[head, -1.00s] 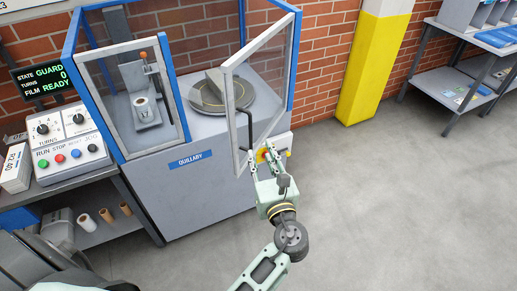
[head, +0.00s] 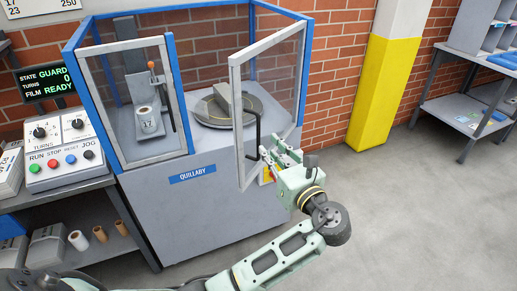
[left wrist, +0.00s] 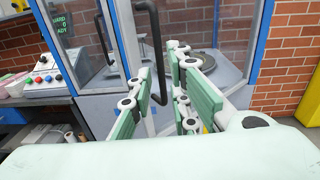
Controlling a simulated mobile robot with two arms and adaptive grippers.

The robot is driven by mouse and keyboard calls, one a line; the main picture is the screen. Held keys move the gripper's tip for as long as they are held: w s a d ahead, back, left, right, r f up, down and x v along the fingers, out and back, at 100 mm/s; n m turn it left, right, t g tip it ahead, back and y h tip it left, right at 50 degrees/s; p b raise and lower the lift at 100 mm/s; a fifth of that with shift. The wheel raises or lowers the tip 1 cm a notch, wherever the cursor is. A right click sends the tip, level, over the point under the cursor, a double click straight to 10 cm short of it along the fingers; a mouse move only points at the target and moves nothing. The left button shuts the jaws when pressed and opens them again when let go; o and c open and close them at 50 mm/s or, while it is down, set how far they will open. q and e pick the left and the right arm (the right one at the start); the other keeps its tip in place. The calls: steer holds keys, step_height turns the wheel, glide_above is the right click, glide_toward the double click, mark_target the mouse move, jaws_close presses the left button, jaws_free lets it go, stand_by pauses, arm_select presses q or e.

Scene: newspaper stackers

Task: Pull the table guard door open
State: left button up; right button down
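The guard door (head: 237,120) is a grey-framed clear panel on the machine's right front. It stands swung outward, with the turntable (head: 212,112) visible behind it. Its black bar handle (head: 258,135) also shows in the left wrist view (left wrist: 154,45). My left gripper (head: 268,155) is at the handle's lower part. In the left wrist view its green-padded fingers (left wrist: 161,88) stand apart, with the handle seen between them and a gap showing. I cannot tell whether a finger touches the bar. My right gripper is not in view.
The left front panel (head: 128,165) looks shut, with a film roll (head: 147,118) behind it. A control box (head: 62,150) stands on a bench at left. A yellow-and-white pillar (head: 385,95) and a shelf table (head: 470,105) stand at right. The floor between is clear.

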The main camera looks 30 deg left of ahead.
mark_target(259, 138)
arm_select(q)
steer(key=p+x, duration=0.1)
steer(key=x, duration=0.6)
steer(key=shift+w+a+r, duration=0.1)
steer(key=shift+a, duration=0.1)
steer(key=shift+c, duration=0.5)
jaws_close()
steer(key=shift+d, duration=0.1)
